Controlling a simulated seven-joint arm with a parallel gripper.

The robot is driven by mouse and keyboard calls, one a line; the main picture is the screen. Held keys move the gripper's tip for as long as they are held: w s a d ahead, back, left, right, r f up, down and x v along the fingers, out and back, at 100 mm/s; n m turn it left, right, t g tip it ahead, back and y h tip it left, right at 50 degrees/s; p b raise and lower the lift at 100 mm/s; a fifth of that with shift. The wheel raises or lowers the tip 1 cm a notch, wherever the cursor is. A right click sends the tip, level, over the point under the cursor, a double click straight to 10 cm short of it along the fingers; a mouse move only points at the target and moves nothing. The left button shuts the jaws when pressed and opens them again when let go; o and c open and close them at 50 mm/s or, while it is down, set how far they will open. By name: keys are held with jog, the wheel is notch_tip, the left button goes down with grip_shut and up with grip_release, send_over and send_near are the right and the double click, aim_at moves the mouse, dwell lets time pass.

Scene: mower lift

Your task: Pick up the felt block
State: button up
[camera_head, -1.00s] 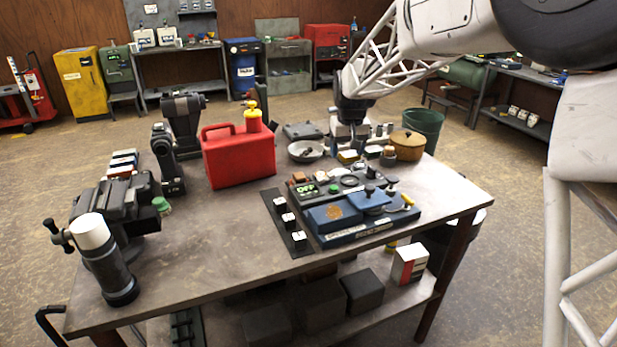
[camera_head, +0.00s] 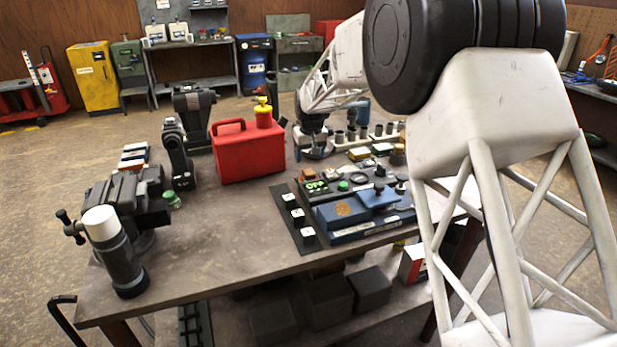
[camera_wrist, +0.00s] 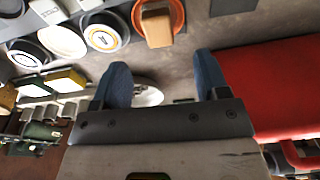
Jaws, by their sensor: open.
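I cannot be sure which thing is the felt block. A tan block (camera_wrist: 157,27) sits in an orange-rimmed round dish (camera_wrist: 180,14) at the top of the wrist view. Small yellow-and-white blocks (camera_wrist: 66,80) lie at the left of that view; they also show on the table in the head view (camera_head: 358,153). My gripper (camera_wrist: 162,80) is open, its two blue fingertips apart with nothing gripped between them. In the head view my gripper (camera_head: 314,147) is low over the back of the table, right of the red can; its fingertips are hard to make out there.
The red can (camera_head: 248,153) stands close beside my gripper and fills the right of the wrist view (camera_wrist: 280,85). A pale bowl (camera_wrist: 148,96) is partly hidden behind the fingers. The table's (camera_head: 225,240) front middle is clear.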

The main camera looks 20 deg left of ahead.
aim_at(308, 172)
jog(key=shift+w+a+f, duration=0.1)
jog(key=shift+w+f, duration=0.05)
jog(key=shift+f, duration=1.15)
jog(key=shift+w+a+f, duration=0.1)
jog(key=shift+w+f, duration=0.05)
jog(key=shift+f, duration=1.15)
jog(key=shift+w+a+f, duration=0.1)
jog(key=shift+f, duration=1.15)
jog(key=c, duration=1)
